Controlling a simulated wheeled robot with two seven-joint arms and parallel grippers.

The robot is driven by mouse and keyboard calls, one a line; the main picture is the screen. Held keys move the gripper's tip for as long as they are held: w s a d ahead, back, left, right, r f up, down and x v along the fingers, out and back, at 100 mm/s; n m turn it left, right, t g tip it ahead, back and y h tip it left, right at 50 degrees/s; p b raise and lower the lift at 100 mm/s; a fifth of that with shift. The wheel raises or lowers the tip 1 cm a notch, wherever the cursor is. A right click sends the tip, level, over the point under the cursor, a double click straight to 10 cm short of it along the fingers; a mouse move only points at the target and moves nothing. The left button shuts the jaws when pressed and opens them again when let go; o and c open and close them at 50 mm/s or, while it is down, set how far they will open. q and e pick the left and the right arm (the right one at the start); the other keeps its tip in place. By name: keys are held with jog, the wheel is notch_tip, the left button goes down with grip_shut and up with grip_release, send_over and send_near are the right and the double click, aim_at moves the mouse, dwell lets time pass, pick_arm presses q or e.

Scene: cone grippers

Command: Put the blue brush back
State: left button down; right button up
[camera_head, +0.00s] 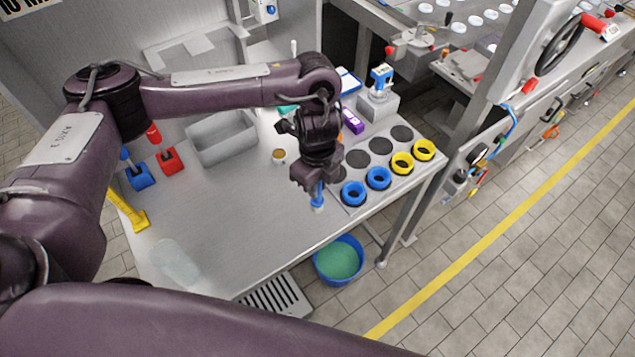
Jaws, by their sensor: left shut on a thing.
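My left gripper (318,183) points down over the right part of the metal table (250,215). It is shut on a small blue thing with a pale lower end, which looks like the blue brush (318,198). The gripper hides its upper part. Whether its lower end touches the table I cannot tell. A blue block-like holder (140,178) stands at the table's left side, with a small blue upright piece behind it. A similar red holder (169,160) with a red upright piece is beside it. My right gripper is not in view.
Blue rings (353,193) and yellow rings (402,163) sit right of the gripper. A grey bin (222,138) stands at the back, a yellow stand (128,212) at the left edge. A blue bucket (339,261) is on the floor. The table's middle is mostly clear.

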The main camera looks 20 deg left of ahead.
pick_arm(q)
jog(key=shift+f, duration=0.2)
jog(key=c, duration=1.3)
grip_release()
jog(key=shift+c, duration=0.2)
jog(key=shift+r, duration=0.1)
jog(key=shift+r, duration=0.4)
notch_tip(320, 180, up, 12)
jog(key=shift+f, duration=0.25)
